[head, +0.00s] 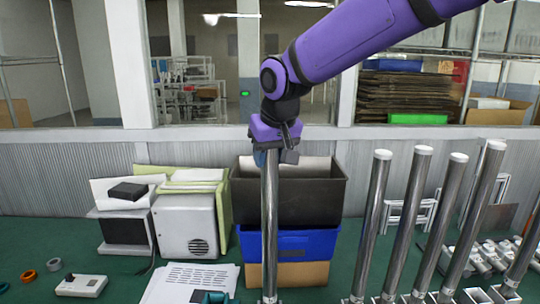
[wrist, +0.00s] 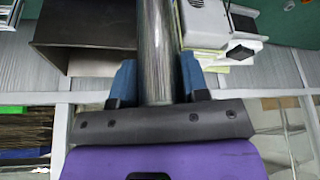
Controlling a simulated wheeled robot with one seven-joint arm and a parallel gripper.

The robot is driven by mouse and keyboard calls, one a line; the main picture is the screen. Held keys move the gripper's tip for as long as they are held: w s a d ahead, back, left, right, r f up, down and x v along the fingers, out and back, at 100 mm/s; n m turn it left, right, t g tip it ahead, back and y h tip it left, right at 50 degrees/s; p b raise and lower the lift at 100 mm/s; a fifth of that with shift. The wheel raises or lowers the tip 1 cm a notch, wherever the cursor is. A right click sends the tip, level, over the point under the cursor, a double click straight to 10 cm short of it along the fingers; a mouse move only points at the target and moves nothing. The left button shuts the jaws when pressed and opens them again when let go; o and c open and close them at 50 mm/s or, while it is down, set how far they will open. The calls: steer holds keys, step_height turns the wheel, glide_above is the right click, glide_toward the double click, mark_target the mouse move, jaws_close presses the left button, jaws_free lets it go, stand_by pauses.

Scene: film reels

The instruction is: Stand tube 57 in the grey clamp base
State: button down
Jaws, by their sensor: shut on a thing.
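A long shiny metal tube (head: 270,225) hangs upright in my gripper (head: 273,157), held near its top end. Its lower end runs to the bottom edge of the head view, so I cannot tell what it touches. In the wrist view the tube (wrist: 157,50) passes between the two blue fingers of my gripper (wrist: 157,82), which are shut on it. No number is readable on it, so I cannot confirm it is tube 57. I cannot make out the grey clamp base with certainty.
Several similar metal tubes (head: 415,215) with white tops stand at the right, slightly tilted in the picture. Behind the held tube are a dark bin (head: 320,195) and a blue crate (head: 310,243). A white cabinet (head: 185,225), papers (head: 185,285) and a small white device (head: 82,285) are at the left.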

steer(key=shift+f, duration=0.6)
steer(key=c, duration=0.9)
jaws_free()
steer(key=v, duration=1.1)
steer(key=s+d+f+m+h, duration=0.1)
steer(key=s+d, duration=0.4)
steer(key=d, duration=0.3)
steer(key=s+d+f+m, duration=0.1)
steer(key=s+d, duration=0.5)
steer(key=d, duration=0.3)
steer(key=s+d+f+m, duration=0.1)
steer(key=s+d+f, duration=0.2)
steer(key=s+d, duration=0.1)
steer(key=s+d+f+m+t, duration=0.1)
steer(key=s+d+f, duration=0.2)
steer(key=s, duration=0.4)
steer(key=shift+s+d+f+h, duration=0.3)
steer(key=shift+d+f, duration=0.05)
steer(key=shift+d, duration=0.35)
